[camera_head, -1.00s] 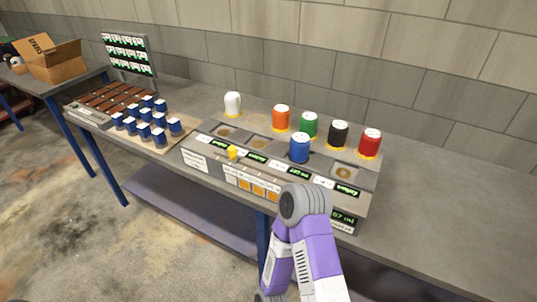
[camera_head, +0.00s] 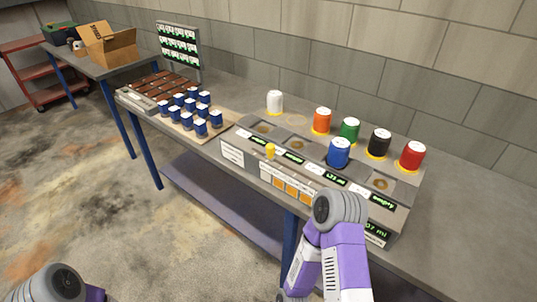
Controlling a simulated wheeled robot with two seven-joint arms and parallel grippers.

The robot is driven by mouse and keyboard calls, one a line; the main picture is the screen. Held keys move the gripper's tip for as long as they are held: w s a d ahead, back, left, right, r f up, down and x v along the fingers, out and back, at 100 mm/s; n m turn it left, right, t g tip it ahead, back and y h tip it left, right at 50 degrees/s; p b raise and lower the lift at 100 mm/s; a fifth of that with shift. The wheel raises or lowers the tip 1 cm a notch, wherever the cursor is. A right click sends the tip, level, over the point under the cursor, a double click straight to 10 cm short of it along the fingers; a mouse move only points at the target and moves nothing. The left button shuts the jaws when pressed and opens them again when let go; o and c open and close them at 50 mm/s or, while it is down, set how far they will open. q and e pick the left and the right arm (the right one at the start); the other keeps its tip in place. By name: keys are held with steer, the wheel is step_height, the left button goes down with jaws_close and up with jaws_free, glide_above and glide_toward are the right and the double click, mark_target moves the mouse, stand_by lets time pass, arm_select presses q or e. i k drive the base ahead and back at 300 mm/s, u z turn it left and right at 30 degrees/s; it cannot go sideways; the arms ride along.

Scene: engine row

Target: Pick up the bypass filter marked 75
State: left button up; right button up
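Several small blue cans with pale tops stand in rows on a tan board (camera_head: 231,117) on the bench; one of them is the front right can (camera_head: 200,128). A larger blue can (camera_head: 339,153) stands in the grey station (camera_head: 232,139) to the right. Any markings on the cans are too small to read, so I cannot tell which is marked 75. My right arm rises in front of the bench at bottom centre, and part of my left arm shows at the bottom left corner. Neither gripper's fingers can be seen.
White (camera_head: 275,103), orange (camera_head: 322,121), green (camera_head: 349,130), black (camera_head: 379,143) and red (camera_head: 411,156) cans stand behind the station. A brown rack (camera_head: 166,85) and label board (camera_head: 179,46) are left. A cardboard box (camera_head: 107,45) sits farther back. The floor ahead is clear.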

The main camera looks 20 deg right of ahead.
mark_target(339, 149)
steer(key=z, duration=1.3)
steer(key=k, duration=0.5)
steer(key=u, duration=0.6)
steer(key=i, duration=0.75)
steer(key=z, duration=0.05)
